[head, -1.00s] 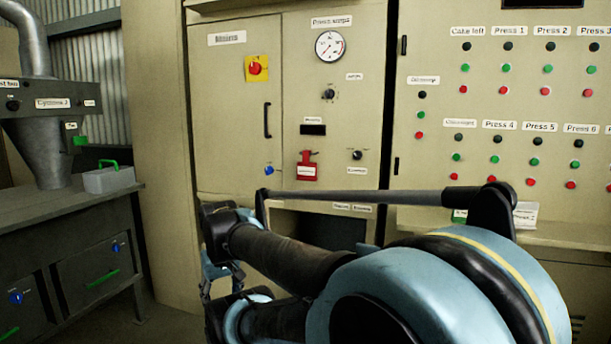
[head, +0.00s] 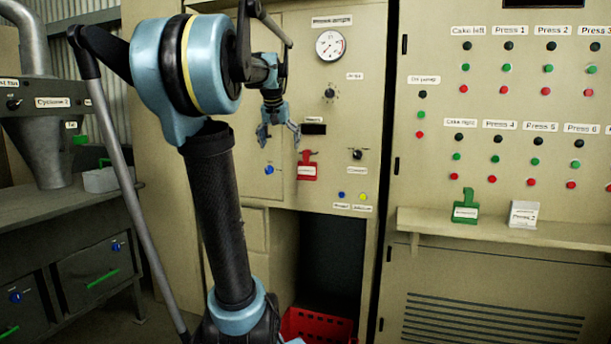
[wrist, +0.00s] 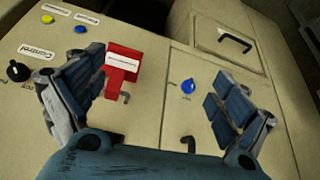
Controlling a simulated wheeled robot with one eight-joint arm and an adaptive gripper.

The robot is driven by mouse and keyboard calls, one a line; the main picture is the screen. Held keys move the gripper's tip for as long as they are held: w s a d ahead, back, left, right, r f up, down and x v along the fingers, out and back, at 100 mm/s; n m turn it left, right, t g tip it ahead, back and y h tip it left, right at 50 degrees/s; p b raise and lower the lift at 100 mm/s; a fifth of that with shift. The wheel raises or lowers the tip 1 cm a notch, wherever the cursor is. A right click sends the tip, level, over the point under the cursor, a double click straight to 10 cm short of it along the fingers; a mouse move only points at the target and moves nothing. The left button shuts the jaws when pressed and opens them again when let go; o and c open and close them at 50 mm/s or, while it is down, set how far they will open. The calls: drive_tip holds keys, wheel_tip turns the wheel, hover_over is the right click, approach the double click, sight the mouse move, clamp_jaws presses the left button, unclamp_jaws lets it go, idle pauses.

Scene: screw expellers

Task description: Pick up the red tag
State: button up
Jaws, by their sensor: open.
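The red tag (head: 307,170) hangs flat against the beige cabinet panel, below a small black display. It has a narrow top and a white label across its wider body. In the wrist view the red tag (wrist: 121,66) shows beside my left-hand finger, with a small hook near it. My gripper (head: 279,138) is open and empty, up and to the left of the tag in the head view. In the wrist view my gripper (wrist: 155,95) has its fingers wide apart. The left-hand finger partly overlaps the tag's edge; I cannot tell whether they touch.
A blue knob (head: 269,169) sits left of the tag and a black knob (head: 357,155) right of it. A green tag (head: 466,207) and a white card (head: 523,214) stand on a shelf (head: 500,235). A red crate (head: 318,325) is below.

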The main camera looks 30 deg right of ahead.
drive_tip(key=m+h, duration=0.1)
drive_tip(key=m, duration=0.1)
approach(306, 158)
wheel_tip(306, 158, up, 4)
drive_tip(key=a, duration=0.1)
drive_tip(key=x, duration=1.6)
drive_tip(key=shift+s+d+f, duration=0.15)
drive_tip(key=shift+f, duration=0.25)
drive_tip(key=c, duration=1.2)
